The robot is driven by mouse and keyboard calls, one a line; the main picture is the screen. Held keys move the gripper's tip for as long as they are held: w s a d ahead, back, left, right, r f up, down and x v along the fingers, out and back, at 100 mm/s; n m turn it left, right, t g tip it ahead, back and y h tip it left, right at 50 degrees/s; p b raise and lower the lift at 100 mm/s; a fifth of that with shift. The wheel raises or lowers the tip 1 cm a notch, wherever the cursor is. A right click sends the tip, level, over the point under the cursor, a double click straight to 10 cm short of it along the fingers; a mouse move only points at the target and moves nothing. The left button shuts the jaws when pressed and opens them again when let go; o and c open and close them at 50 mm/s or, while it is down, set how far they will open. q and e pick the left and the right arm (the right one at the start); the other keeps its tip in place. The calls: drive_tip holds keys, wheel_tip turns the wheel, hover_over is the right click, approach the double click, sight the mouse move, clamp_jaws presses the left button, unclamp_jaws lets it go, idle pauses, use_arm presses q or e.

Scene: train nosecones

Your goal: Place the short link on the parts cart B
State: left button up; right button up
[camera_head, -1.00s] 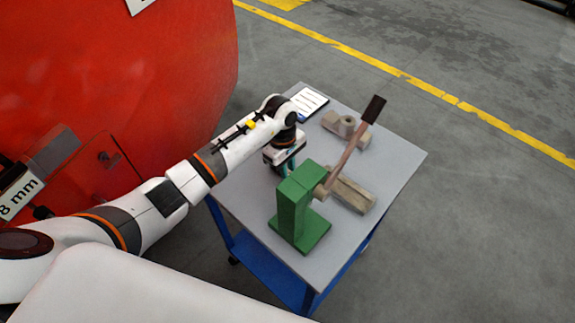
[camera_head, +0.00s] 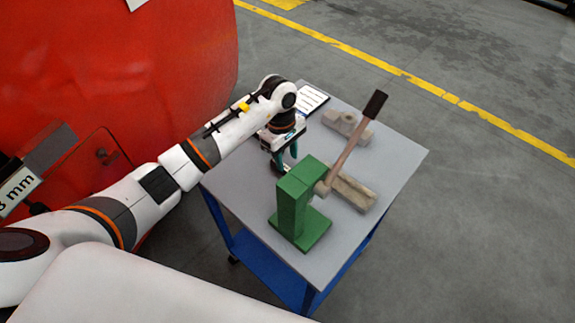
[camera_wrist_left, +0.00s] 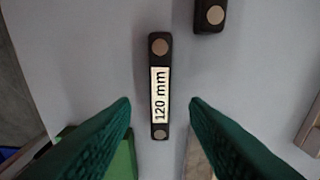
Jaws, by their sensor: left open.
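A black bar link labelled "120 mm" (camera_wrist_left: 160,88), with a round metal disc at each end, lies on the grey top of a blue-framed cart (camera_head: 385,180). A second black link (camera_wrist_left: 209,14) shows only in part at the top of the left wrist view; its label is out of frame. I cannot read a letter on the cart. My right gripper is not in view.
The green press (camera_head: 294,205) with its long dark-handled lever (camera_head: 352,145) stands close to my left gripper. Wooden-looking blocks (camera_head: 347,126) (camera_head: 352,192) lie behind and beside it. A white sheet (camera_head: 311,99) lies at the far corner. A red body (camera_head: 130,80) stands left.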

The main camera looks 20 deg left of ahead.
use_arm(q)
wheel_tip(320, 180, up, 8)
drive_tip(key=a+b, duration=0.1)
drive_tip(key=b, duration=0.1)
drive_tip(key=shift+w+r, duration=0.15)
drive_tip(key=shift+w, duration=0.05)
